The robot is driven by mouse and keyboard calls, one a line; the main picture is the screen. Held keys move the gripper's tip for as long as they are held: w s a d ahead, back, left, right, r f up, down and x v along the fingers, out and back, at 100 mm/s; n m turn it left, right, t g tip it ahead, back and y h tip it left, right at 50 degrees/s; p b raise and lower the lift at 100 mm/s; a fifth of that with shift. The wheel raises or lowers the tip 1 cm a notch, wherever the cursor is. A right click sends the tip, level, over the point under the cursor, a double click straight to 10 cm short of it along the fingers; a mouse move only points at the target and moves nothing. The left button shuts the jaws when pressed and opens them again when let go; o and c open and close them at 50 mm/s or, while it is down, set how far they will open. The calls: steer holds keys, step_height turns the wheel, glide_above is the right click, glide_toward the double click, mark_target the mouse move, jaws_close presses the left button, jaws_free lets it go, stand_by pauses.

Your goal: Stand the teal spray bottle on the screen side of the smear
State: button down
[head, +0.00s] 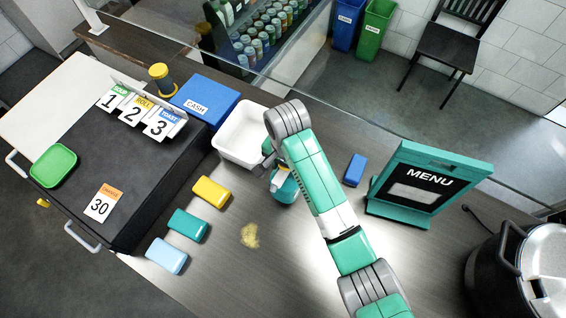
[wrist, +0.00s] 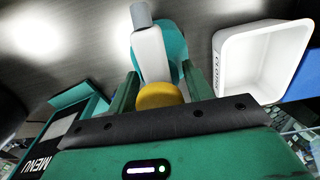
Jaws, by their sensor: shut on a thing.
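The teal spray bottle (head: 284,187) is in my gripper (head: 271,167) over the counter, right of the white bin. In the wrist view my gripper (wrist: 160,92) is shut on the bottle (wrist: 173,45), its fingers on either side; a white and grey part and a yellow part show there. The arm hides part of the bottle in the head view. I cannot tell whether its base touches the counter. The yellowish smear (head: 249,236) lies below and left of the bottle in the picture. The clear screen (head: 290,50) stands along the counter's far side.
A white bin (head: 240,134) and blue cash box (head: 205,99) stand behind left. Yellow (head: 211,192), teal (head: 187,225) and light blue (head: 167,256) blocks lie left of the smear. A blue block (head: 355,169) and menu stand (head: 425,185) are right. Bare counter surrounds the smear.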

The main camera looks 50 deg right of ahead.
steer(key=shift+w+d+f, duration=0.1)
steer(key=shift+w+d, duration=0.3)
steer(key=shift+w, duration=0.3)
steer(key=shift+w+d, duration=0.4)
steer(key=shift+w, duration=0.25)
steer(key=shift+f, duration=1.8)
steer(key=c, duration=0.6)
jaws_free()
steer(key=shift+f, duration=0.1)
step_height(320, 180, up, 12)
